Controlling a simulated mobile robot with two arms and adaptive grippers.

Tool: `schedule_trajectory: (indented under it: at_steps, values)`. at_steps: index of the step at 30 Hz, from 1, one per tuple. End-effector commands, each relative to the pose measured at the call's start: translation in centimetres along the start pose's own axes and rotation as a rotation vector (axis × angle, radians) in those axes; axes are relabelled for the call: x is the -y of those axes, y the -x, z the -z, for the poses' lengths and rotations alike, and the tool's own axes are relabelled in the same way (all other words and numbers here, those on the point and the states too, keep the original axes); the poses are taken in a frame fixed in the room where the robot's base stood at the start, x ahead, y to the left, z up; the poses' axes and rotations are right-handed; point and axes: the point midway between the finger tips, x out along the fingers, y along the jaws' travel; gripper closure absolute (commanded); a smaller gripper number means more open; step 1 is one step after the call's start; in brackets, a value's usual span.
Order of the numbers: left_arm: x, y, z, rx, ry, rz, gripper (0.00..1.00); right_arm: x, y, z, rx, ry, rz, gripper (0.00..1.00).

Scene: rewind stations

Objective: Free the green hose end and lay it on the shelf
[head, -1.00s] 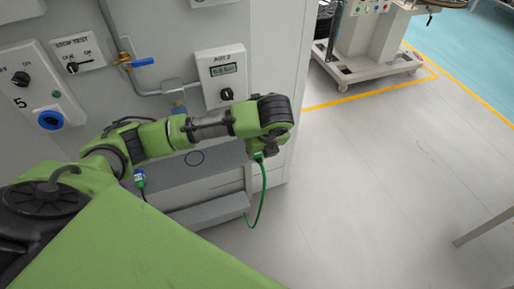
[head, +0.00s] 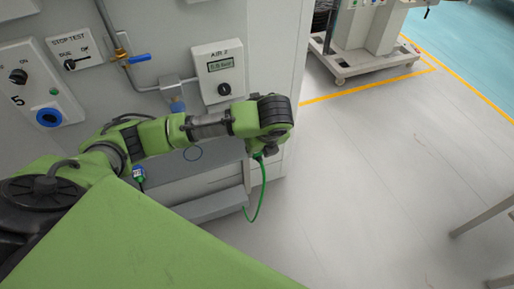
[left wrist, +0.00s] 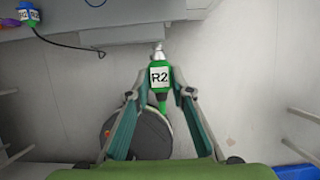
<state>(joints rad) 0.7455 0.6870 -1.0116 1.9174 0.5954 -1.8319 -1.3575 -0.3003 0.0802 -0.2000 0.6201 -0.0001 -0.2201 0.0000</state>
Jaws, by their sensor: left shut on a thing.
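The green hose end (left wrist: 159,80) has a white R2 label and a silver tip. My left gripper (left wrist: 159,92) is shut on it, with a finger on each side. In the head view the left gripper (head: 264,150) is beside the station's right edge, and the green hose (head: 262,190) hangs from it in a loop to the right end of a grey shelf (head: 212,206). The silver tip points to a grey edge in the wrist view; I cannot tell whether they touch. My right gripper is not in view.
A blue-and-green plug (head: 138,174) on a dark cable is left of the shelf. An AIR 2 box (head: 218,72) and a blue-handled valve (head: 138,59) are on the station wall. A wheeled machine (head: 370,45) stands farther back. The floor to the right is largely clear.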

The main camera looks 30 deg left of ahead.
Motion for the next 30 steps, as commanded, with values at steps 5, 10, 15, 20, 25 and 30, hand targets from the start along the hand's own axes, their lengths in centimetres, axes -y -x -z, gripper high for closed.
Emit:
schedule_trajectory:
  at_steps: [5,10,15,20,25,30]
  values:
    - [0.0,0.6,0.8,-0.002,-0.002,0.000,1.00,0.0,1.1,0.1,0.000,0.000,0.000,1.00]
    - [0.0,0.9,1.8,-0.001,-0.002,0.000,1.00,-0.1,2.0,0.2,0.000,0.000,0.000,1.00]
    - [0.0,1.3,2.7,-0.001,-0.002,0.001,1.00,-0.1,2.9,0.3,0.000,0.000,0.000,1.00]
    - [0.0,1.6,3.6,-0.002,-0.002,0.000,1.00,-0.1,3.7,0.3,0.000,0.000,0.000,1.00]
    - [0.0,2.0,4.6,-0.001,-0.001,0.001,1.00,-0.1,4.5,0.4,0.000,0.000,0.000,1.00]
    - [0.0,2.1,5.4,-0.001,-0.002,0.001,1.00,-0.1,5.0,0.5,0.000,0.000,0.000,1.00]
